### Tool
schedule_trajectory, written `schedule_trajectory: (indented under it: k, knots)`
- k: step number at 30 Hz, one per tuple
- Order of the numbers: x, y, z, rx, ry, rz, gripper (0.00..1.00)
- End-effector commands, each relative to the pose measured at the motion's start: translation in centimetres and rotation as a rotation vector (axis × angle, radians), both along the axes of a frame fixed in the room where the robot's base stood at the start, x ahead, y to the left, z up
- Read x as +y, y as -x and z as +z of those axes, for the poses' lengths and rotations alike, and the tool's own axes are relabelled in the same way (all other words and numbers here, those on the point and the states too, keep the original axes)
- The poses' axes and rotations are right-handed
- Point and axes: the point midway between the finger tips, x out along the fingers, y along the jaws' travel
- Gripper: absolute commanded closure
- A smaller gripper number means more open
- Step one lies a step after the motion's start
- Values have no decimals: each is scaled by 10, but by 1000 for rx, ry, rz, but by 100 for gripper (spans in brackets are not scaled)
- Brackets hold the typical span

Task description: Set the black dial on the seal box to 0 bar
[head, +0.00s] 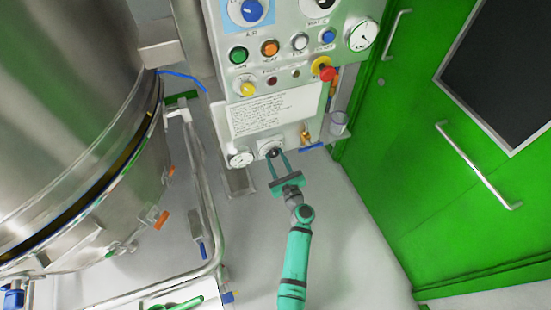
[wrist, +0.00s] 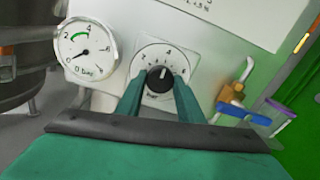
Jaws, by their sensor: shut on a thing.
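The black dial (wrist: 159,79) sits on a round white scale plate (wrist: 178,57) on the front of the seal box. Its white pointer line points about straight up in the wrist view. In the head view the dial (head: 272,152) is low on the grey panel. My gripper (wrist: 160,84) has its two teal fingers on either side of the dial, shut on it; it also shows in the head view (head: 277,160). A gauge (wrist: 86,50) marked in bar is left of the dial, its needle near 0. Small scale figures are hard to read.
A brass valve with a blue handle (wrist: 247,115) is right of the dial. Above are coloured buttons and a red emergency stop (head: 326,73). A large steel vessel (head: 70,110) with a rail stands left; a green door (head: 440,180) is right. The floor below is partly clear.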

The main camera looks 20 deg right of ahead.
Motion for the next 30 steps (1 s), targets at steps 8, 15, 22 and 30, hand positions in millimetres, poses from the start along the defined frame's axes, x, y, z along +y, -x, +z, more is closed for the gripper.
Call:
schedule_trajectory:
  k: [8,15,22,30]
  knots:
    - [1,0,0,-5,168,2,88]
    - [0,0,-1,-12,390,2,88]
    - [2,0,-1,-20,609,4,88]
    - [2,0,-1,-28,865,4,88]
